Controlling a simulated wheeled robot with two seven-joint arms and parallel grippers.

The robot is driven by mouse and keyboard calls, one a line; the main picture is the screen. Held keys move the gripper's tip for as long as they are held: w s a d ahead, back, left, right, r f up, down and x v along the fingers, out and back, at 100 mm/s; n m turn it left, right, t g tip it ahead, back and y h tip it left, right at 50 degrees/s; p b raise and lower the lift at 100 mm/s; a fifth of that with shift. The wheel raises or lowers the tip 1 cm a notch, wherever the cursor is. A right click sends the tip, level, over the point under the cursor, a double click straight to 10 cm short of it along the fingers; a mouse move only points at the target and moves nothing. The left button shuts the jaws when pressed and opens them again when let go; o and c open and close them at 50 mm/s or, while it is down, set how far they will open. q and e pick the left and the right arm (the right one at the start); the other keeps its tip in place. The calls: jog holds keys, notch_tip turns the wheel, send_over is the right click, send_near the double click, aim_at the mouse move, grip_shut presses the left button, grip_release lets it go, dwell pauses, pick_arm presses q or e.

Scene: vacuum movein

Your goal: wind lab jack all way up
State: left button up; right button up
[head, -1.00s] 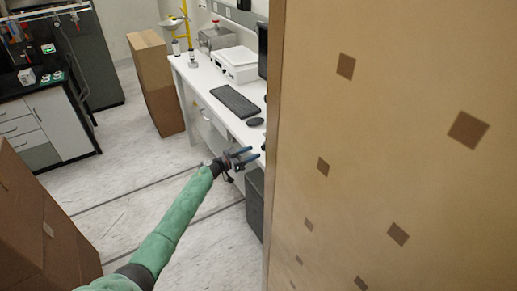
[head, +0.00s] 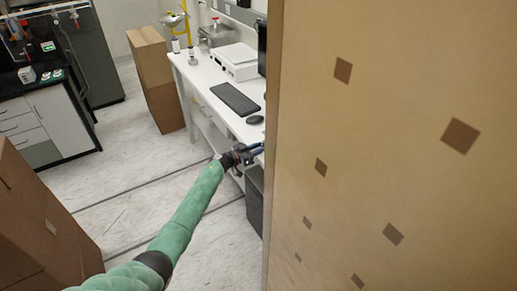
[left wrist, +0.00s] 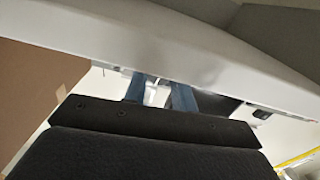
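I cannot make out a lab jack in either view. My left gripper (head: 252,150) is at the front edge of the white desk (head: 222,108) in the head view, beside a tall tan panel. In the left wrist view its two blue-grey fingers (left wrist: 160,95) stand apart, with nothing clearly held between them. A pale edge crosses in front of the fingers there and hides their tips. My right gripper is not in view.
A large tan panel with brown diamonds (head: 400,130) blocks the right side. The desk holds a keyboard (head: 235,98), a mouse (head: 255,120) and a white device (head: 234,62). Brown boxes stand at lower left (head: 35,220) and behind (head: 155,80). Open floor (head: 130,180) lies between.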

pick_arm(q)
jog(key=shift+a+f+m+b, duration=0.1)
jog(key=shift+f+m+b, duration=0.05)
jog(key=shift+m+b, duration=0.8)
jog(key=shift+m, duration=0.45)
jog(key=o, duration=0.8)
jog(key=shift+o, duration=1)
